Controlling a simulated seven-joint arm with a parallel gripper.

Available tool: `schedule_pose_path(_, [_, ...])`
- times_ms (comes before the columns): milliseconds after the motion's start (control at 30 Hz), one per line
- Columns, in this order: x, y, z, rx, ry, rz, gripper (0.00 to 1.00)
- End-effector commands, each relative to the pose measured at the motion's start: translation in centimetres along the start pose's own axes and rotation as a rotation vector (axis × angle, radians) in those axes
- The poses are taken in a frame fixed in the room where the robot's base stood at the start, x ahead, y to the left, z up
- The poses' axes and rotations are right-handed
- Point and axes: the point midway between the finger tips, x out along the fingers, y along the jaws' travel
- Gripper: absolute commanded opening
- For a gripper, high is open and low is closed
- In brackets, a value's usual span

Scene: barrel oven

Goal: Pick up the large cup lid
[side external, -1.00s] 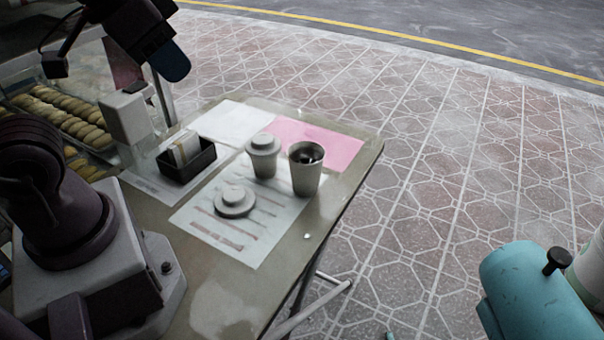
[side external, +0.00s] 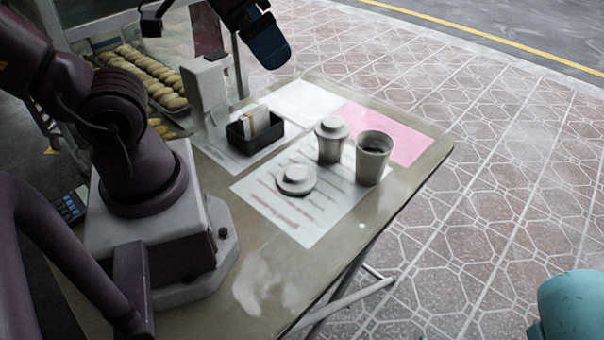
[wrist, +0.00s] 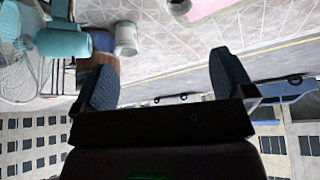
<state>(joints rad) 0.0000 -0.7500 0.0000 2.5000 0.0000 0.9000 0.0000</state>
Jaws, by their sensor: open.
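A round grey-white lid with a raised centre (side external: 296,180) lies flat on a printed white sheet on the table in the side view. An open cup with dark contents (side external: 373,160) stands upright to its right. A smaller cup with a lid on it (side external: 331,140) stands just behind the loose lid. My gripper (side external: 268,46) is high above the back of the table, apart from all of these. In the wrist view, my gripper (wrist: 164,84) shows two separated blue-black fingers with nothing between them. The loose lid is not visible there.
A black tray with packets (side external: 255,131) and a grey box-shaped dispenser (side external: 203,87) stand left of the cups. A pastry case (side external: 150,75) is at the back left. A pink sheet (side external: 400,135) lies at the right. A teal object (side external: 572,305) is at lower right.

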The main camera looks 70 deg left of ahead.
Motion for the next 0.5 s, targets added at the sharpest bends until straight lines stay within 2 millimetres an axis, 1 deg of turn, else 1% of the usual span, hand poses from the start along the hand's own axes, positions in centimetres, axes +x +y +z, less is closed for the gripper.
schedule_pose_path(133, [0.2, -0.3, 0.0, -0.013, -0.010, -0.007, 1.00])
schedule_pose_path(233, [1.5, -0.9, 0.3, -0.042, -0.075, -0.022, 1.00])
schedule_pose_path(367, [4.5, -2.4, 0.8, -0.097, -0.221, -0.050, 1.00])
schedule_pose_path(500, [8.7, -4.5, 1.3, -0.101, -0.367, -0.061, 1.00])
